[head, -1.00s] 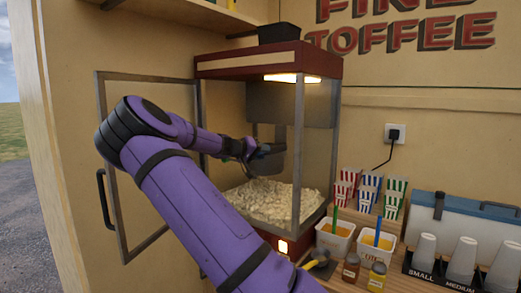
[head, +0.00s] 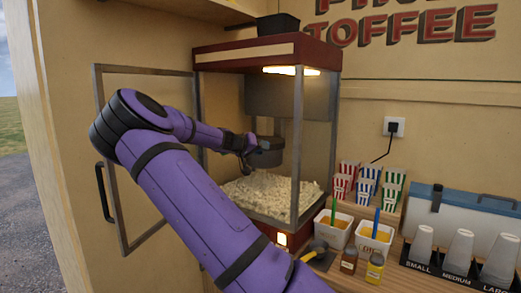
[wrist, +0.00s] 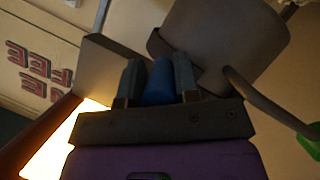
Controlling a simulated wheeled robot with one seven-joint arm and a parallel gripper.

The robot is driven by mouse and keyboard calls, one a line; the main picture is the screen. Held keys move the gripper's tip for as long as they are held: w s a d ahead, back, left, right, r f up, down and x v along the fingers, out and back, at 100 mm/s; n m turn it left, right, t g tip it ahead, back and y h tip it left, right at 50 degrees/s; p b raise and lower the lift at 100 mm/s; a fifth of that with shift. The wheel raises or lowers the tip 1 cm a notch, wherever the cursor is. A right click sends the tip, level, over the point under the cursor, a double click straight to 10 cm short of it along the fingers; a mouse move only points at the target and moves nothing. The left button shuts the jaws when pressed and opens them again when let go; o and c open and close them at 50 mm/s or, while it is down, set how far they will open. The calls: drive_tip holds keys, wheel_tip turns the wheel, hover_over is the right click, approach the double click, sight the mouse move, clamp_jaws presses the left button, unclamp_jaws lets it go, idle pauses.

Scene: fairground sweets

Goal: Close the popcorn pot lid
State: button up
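The dark grey popcorn pot (head: 268,155) hangs inside the popcorn machine, above the popcorn. In the wrist view, it is the rounded grey drum (wrist: 228,40) at the upper right. My gripper (head: 246,148) reaches in through the open front and is close against the pot's left side. In the wrist view, the fingers of my gripper (wrist: 160,72) stand on both sides of a blue rounded handle (wrist: 160,88), which fills the gap between them. A flat dark grey plate (wrist: 105,68) shows left of the fingers. I cannot tell whether it is the lid, and how far the lid is open is unclear.
The glass door (head: 152,235) of the popcorn machine (head: 262,48) stands open at the left. Popcorn (head: 262,192) lies on its floor. Striped cartons (head: 367,185), white tubs (head: 376,239), bottles (head: 374,268) and cups (head: 458,250) crowd the counter at the right.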

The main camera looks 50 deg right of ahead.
drive_tip(key=o, duration=0.4)
drive_tip(key=v, duration=1)
drive_tip(key=shift+a, duration=0.4)
